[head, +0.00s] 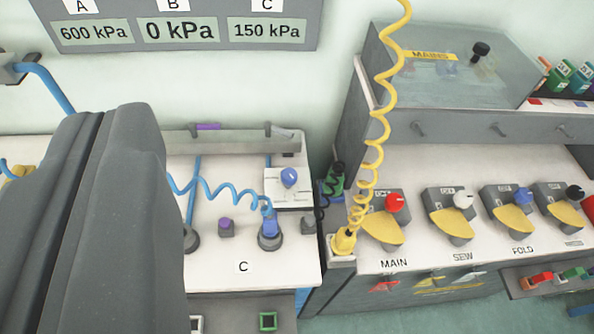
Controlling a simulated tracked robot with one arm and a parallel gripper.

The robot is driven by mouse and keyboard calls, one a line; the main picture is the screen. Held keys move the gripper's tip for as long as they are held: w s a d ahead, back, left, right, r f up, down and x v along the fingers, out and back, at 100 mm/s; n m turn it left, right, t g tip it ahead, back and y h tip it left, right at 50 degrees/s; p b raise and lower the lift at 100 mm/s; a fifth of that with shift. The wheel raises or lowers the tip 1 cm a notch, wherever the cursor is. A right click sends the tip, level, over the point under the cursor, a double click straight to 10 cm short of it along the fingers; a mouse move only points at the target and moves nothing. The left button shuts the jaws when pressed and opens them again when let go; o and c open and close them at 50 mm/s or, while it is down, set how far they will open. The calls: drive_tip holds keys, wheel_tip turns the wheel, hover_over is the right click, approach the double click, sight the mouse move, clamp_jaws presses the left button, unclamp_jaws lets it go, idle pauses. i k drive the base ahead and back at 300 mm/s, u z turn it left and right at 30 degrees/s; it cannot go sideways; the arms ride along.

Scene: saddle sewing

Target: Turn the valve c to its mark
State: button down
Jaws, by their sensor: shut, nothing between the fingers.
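The valve c appears to be the blue knob (289,178) on a small white dial plate (291,201) at the back right of the bench section labelled C (243,267). Its pointer and the marks on the plate are too small to read surely. The display panel (178,50) above reads 600 kPa under A, 0 kPa under B and 150 kPa under C. My gripper (100,118) is the large dark grey shape at the left. Its fingers are shut and empty, left of the blue knob and apart from it. It hides the bench's left part.
A coiled blue hose (212,191) runs to a blue plug (270,224) in front of the knob. A purple cap (226,226) stands beside it. A coiled yellow cable (376,140) hangs right of the knob. A grey console (440,128) with red, white, blue and black knobs stands at the right.

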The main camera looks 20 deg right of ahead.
sight(269, 127)
drive_tip(key=k, duration=0.75)
drive_tip(key=z, duration=0.5)
drive_tip(key=i, duration=1.7)
drive_tip(key=u, duration=0.05)
